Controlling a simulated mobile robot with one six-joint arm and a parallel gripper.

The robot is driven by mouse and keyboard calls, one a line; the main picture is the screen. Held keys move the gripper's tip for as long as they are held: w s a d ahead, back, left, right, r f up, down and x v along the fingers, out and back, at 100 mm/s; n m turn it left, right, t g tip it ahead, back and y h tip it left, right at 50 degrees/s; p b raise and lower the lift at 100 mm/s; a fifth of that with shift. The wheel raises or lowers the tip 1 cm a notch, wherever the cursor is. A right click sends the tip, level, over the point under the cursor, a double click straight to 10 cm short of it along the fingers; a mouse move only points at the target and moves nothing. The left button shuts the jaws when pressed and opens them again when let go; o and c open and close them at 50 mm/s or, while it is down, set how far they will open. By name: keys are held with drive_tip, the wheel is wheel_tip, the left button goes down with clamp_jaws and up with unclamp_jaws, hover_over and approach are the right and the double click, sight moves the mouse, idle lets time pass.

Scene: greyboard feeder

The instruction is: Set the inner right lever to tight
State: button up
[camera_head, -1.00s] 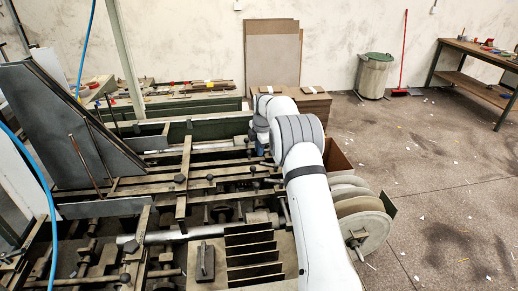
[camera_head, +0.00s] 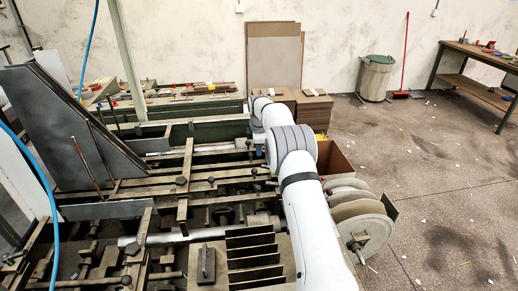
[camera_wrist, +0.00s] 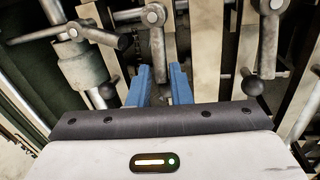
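In the wrist view, the two blue fingers of my gripper (camera_wrist: 161,82) point into the feeder and stand apart. A grey lever (camera_wrist: 156,42) with a round bolted hub hangs down toward the gap between them; contact cannot be told. To the right, another lever (camera_wrist: 268,35) ends in a dark ball knob. To the left, a lever with a crossbar (camera_wrist: 85,33) sits on a thick metal cylinder. Which one is the inner right lever, and its setting, I cannot tell. In the head view, my arm hides most of my gripper and the levers near it.
The feeder's rails (camera_head: 187,170) and rods fill the left and middle. A slanted dark plate (camera_head: 62,130) rises at left. Large discs (camera_head: 362,232) stand right of my arm. Stacked board (camera_head: 312,110) lies behind it. The floor at right is mostly open, with scraps.

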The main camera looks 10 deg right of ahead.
drive_tip(key=o, duration=0.3)
drive_tip(key=shift+s+r+b, duration=0.25)
drive_tip(key=shift+r+b, duration=0.05)
drive_tip(key=shift+r, duration=1)
drive_tip(key=shift+s+r+b, duration=0.2)
drive_tip(key=shift+r+b, duration=0.15)
drive_tip(key=shift+r, duration=0.9)
drive_tip(key=shift+s+r+b, duration=0.25)
drive_tip(key=shift+r+b, duration=0.05)
drive_tip(key=shift+r, duration=1)
